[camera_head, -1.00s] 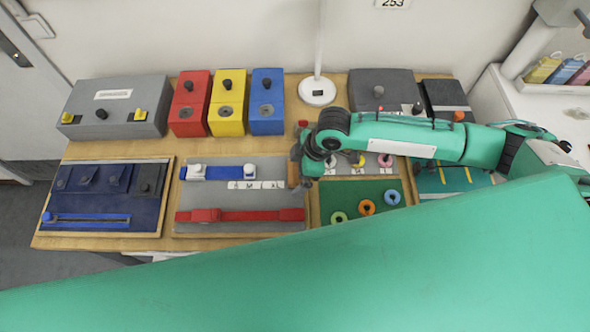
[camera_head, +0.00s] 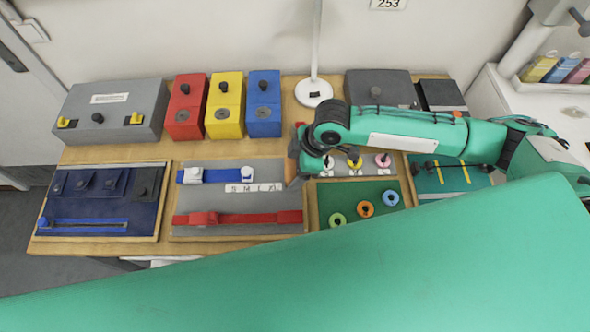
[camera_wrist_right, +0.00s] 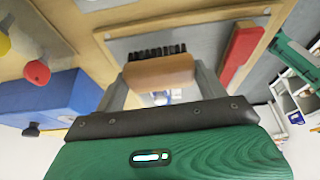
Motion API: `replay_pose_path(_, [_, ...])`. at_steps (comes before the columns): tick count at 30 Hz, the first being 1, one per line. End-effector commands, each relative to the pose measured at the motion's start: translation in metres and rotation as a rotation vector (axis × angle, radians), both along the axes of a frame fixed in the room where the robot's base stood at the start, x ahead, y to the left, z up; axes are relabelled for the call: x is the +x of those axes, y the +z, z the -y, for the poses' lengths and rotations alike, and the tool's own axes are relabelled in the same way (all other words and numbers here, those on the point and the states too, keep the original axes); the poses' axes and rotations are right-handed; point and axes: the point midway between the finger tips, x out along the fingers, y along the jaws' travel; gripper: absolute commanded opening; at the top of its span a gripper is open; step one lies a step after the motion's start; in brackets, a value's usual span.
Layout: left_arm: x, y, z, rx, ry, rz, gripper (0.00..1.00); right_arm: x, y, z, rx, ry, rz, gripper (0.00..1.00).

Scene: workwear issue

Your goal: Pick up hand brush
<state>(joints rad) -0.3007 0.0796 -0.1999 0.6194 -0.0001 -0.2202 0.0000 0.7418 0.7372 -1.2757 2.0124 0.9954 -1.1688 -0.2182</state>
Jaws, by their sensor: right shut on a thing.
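The hand brush (camera_wrist_right: 160,71) has a brown wooden back and black bristles. It sits between the two grey fingers of my right gripper (camera_wrist_right: 161,78) in the right wrist view, and the gripper is shut on it. In the head view the right gripper (camera_head: 302,160) is over the right edge of the grey panel with the belts. Only a brown sliver of the brush (camera_head: 291,166) shows there, and the wrist hides the rest. The brush appears held above the table. My left gripper is not in view.
The wooden table (camera_head: 105,152) holds a navy panel (camera_head: 100,205), the grey belt panel (camera_head: 240,202), and a green panel (camera_head: 345,192) with coloured rings. Red (camera_head: 184,122), yellow (camera_head: 223,122) and blue (camera_head: 263,122) boxes stand behind, beside a white lamp base (camera_head: 313,93).

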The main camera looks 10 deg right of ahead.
Motion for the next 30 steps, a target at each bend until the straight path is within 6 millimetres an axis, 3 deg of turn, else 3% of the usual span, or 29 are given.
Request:
replay_pose_path(12, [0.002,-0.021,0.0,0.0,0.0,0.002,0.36,0.002,0.113,0.0,0.002,0.0,0.008,0.48])
replay_pose_path(18, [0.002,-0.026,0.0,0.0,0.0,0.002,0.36,0.001,0.154,0.0,0.001,0.001,0.005,0.48])
replay_pose_path(24, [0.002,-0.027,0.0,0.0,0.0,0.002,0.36,0.001,0.173,0.0,0.0,-0.001,0.002,0.48])
replay_pose_path(30, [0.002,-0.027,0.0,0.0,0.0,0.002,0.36,0.001,0.176,0.0,0.0,0.0,0.001,0.48])
